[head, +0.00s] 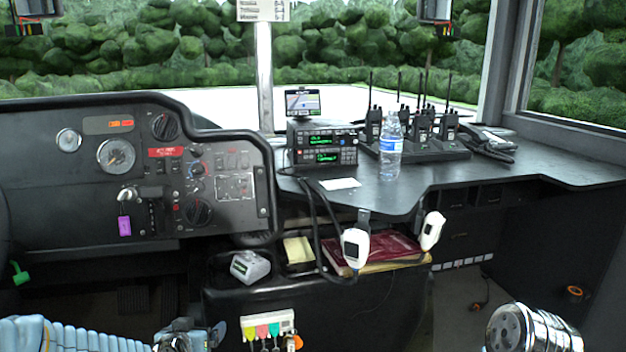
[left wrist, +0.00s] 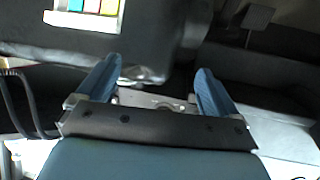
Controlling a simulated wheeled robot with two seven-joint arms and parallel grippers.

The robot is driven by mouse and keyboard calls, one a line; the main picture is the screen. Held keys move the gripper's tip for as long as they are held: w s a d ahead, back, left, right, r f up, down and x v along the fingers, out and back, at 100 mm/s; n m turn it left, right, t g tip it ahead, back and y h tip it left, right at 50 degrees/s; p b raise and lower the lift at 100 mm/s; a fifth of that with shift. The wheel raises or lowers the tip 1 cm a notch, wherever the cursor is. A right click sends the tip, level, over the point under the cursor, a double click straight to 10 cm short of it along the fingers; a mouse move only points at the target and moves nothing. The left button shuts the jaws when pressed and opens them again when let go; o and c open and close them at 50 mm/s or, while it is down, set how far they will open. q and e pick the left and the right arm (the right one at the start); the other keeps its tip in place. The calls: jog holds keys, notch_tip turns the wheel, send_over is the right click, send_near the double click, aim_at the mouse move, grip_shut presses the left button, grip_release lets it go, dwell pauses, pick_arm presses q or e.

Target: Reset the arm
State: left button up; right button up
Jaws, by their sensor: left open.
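My left gripper (head: 192,336) is at the bottom edge of the head view, left of centre, in front of the dark console; only part of it shows there. In the left wrist view, the two blue fingers of my left gripper (left wrist: 152,78) stand apart with nothing held between them. A metallic part of my own body shows at the bottom right of the head view, but no right gripper can be seen.
Keys with coloured tags (head: 268,328) hang close right of my left gripper. Behind are a dashboard (head: 130,170) and a desk (head: 440,178) with a water bottle (head: 390,148), radios (head: 322,145) and a phone (head: 488,143). White handsets (head: 355,247) hang below the desk edge.

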pick_arm(q)
jog(key=s+d+f+g+h, duration=0.1)
jog(key=s+d+f+g, duration=0.15)
jog(key=f, duration=0.45)
jog(key=s+d+f+g+h+p, duration=0.1)
jog(key=s+d+f+g, duration=0.1)
jog(key=s+f, duration=0.3)
jog(key=s+d+f+g, duration=0.2)
jog(key=d+f, duration=0.1)
jog(key=f, duration=0.5)
jog(key=s+d+f+g+h, duration=0.1)
jog(key=s+d+f+g, duration=0.1)
jog(key=s, duration=0.5)
jog(key=s+d+f+n+g+h, duration=0.1)
jog(key=s+d+f+g, duration=0.1)
jog(key=s+d+f, duration=0.2)
notch_tip(320, 180, down, 3)
jog(key=s, duration=0.3)
jog(key=shift+g+p, duration=0.35)
jog(key=shift+a, duration=0.15)
